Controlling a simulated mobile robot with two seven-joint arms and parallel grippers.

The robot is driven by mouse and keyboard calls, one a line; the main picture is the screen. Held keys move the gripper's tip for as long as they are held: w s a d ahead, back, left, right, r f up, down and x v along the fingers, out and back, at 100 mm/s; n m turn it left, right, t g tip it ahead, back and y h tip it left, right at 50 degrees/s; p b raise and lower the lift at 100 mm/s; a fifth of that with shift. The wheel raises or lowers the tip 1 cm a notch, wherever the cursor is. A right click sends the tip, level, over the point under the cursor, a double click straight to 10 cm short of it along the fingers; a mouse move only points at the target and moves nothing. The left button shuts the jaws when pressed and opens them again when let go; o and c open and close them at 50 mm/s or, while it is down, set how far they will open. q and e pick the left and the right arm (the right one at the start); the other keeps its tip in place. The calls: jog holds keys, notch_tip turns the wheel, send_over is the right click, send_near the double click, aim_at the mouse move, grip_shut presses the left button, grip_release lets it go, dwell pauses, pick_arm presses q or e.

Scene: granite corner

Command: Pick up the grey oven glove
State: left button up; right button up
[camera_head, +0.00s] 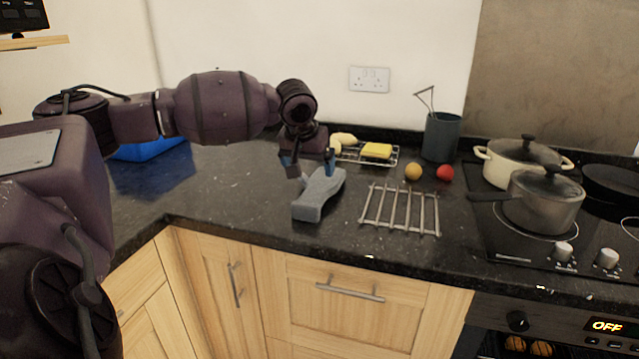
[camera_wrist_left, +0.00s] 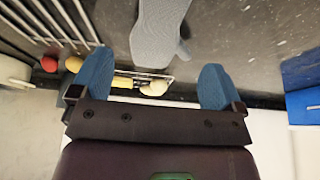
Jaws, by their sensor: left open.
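The grey oven glove (camera_head: 317,196) lies on the dark granite worktop, left of a metal rack. My left gripper (camera_head: 309,172) is open, with its blue fingertips just above and at the far end of the glove. In the left wrist view the glove (camera_wrist_left: 158,30) shows beyond the fingertips, roughly midway between the two blue fingers (camera_wrist_left: 156,85). Nothing is held between them. I cannot tell from the frames whether a fingertip touches the glove. My right gripper is not in view.
A metal rack (camera_head: 400,209) lies just right of the glove. Pans (camera_head: 543,200) stand on the hob. A blue container (camera_head: 150,149) is behind my arm.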

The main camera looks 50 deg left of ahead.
aim_at(315, 192)
pick_arm(q)
jog(key=b+x, duration=0.1)
jog(key=x, duration=0.4)
jog(key=shift+s+d, duration=0.1)
jog(key=shift+f+b, duration=0.35)
jog(key=shift+w+f, duration=0.25)
jog(key=b+x, duration=0.2)
jog(key=x, duration=0.2)
jog(key=shift+f, duration=0.4)
jog(key=shift+r, duration=0.2)
jog(key=shift+c, duration=0.7)
jog(key=c, duration=1)
jog(key=shift+o, duration=0.2)
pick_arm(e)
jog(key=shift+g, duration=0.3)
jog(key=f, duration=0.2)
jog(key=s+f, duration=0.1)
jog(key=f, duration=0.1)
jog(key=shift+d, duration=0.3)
